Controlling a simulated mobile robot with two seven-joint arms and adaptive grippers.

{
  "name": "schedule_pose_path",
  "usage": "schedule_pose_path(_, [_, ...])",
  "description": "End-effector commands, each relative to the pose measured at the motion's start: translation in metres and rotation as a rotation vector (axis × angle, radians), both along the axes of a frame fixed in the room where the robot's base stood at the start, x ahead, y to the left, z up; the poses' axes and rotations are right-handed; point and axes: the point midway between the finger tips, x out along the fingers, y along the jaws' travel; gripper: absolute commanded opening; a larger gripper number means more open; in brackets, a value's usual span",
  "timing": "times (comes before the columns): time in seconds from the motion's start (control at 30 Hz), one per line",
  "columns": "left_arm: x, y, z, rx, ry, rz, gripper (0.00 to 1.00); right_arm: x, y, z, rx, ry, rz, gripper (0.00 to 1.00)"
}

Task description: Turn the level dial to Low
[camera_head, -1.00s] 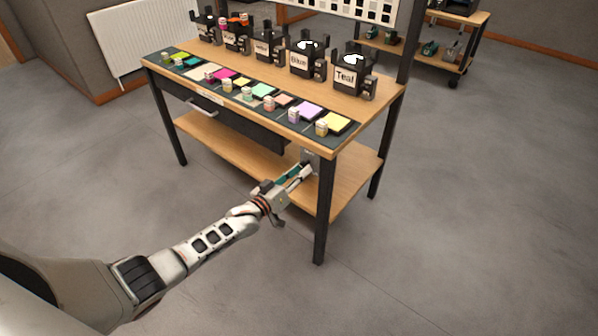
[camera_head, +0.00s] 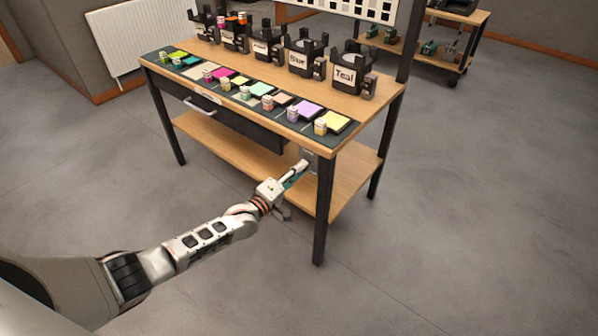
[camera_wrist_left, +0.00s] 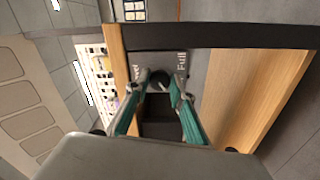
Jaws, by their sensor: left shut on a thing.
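The level dial (camera_wrist_left: 159,76) is a dark knob on a small grey panel (camera_wrist_left: 172,60) under the table top. My left gripper (camera_wrist_left: 161,82) is shut on the dial, one teal-backed finger on each side. In the wrist view the word "Full" reads sideways to the right of the dial. Another label at the left is partly hidden by a finger. In the head view the left gripper (camera_head: 302,166) reaches the panel (camera_head: 309,157) near the table's front right leg. The dial itself is hidden there, and I cannot read its setting. My right gripper is out of view.
The table (camera_head: 382,100) carries several black labelled holders, including Teal (camera_head: 345,76), and a row of coloured pads and small jars. A drawer (camera_head: 235,122) and a lower shelf (camera_head: 340,185) lie beneath. A cart (camera_head: 470,45) stands behind. The floor in front is clear.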

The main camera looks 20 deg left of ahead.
Motion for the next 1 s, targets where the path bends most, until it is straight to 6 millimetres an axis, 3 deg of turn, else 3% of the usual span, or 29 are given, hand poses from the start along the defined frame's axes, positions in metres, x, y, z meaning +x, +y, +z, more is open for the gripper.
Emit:
schedule_pose_path(0.4, [0.000,0.000,0.001,-0.201,0.072,0.000,0.01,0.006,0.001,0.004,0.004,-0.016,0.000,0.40])
schedule_pose_path(1.0, [0.001,0.000,0.002,-0.238,0.084,0.000,0.01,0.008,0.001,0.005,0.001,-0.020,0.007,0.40])
